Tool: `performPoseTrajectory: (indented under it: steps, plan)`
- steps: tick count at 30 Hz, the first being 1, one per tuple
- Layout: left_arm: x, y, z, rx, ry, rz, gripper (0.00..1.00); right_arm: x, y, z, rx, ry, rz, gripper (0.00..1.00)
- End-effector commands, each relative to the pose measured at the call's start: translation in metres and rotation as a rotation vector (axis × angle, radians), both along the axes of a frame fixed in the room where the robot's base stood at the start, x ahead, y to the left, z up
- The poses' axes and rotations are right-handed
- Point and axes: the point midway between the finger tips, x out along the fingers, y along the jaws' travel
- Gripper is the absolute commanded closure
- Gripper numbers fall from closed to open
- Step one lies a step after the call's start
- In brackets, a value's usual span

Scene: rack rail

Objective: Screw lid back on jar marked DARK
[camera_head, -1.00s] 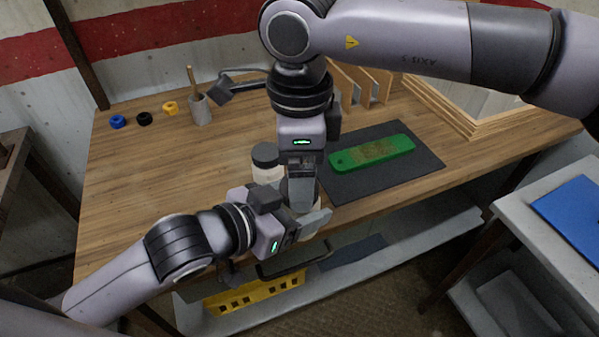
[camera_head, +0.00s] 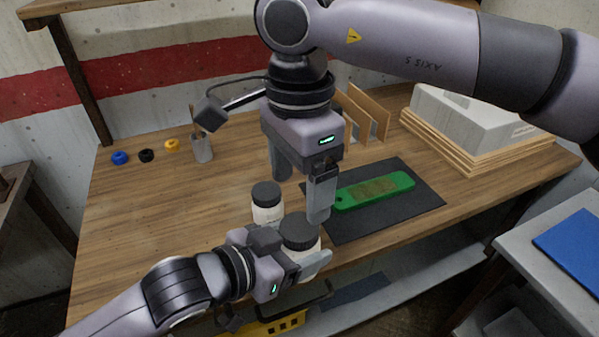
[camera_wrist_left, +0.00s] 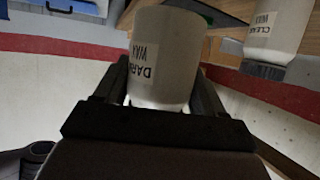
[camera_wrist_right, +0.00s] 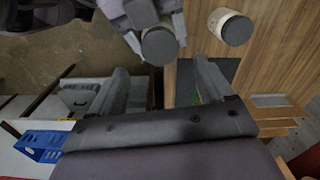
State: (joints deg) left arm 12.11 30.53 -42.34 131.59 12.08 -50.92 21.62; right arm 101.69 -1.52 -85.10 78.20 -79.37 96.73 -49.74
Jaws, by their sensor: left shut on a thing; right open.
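The jar marked DARK (camera_wrist_left: 165,50) is pale and appears upside down in the left wrist view. My left gripper (camera_head: 298,262) is shut around its body near the table's front edge. A dark lid (camera_head: 300,233) sits on top of this jar; how tight it is cannot be told. The lid also shows from above in the right wrist view (camera_wrist_right: 159,45). My right gripper (camera_head: 300,185) is open and empty, pointing down above and just behind the lid, apart from it.
A second labelled jar (camera_head: 267,205) with a dark lid stands close behind. A green board (camera_head: 375,190) lies on a dark mat (camera_head: 400,217) to the right. Coloured rings, a grey cup (camera_head: 202,148) and wooden dividers stand farther back. The table's left part is clear.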

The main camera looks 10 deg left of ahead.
Motion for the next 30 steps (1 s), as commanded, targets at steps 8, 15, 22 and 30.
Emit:
performPoseTrajectory:
  steps: [8, 15, 22, 30]
  plan:
    - [0.000, 0.000, 0.001, -0.003, -0.003, 0.000, 1.00, 0.000, 0.000, 0.010, 0.001, 0.002, 0.217, 0.20]
    - [0.000, 0.000, 0.001, -0.002, -0.004, 0.000, 1.00, 0.000, 0.000, 0.011, 0.000, 0.001, 0.237, 0.20]
    - [0.000, 0.000, 0.001, -0.003, -0.003, 0.000, 1.00, 0.000, 0.000, 0.007, 0.000, 0.002, 0.235, 0.20]
    - [0.000, 0.000, 0.001, -0.002, -0.004, 0.000, 1.00, 0.000, -0.001, -0.030, -0.001, 0.004, 0.234, 0.20]
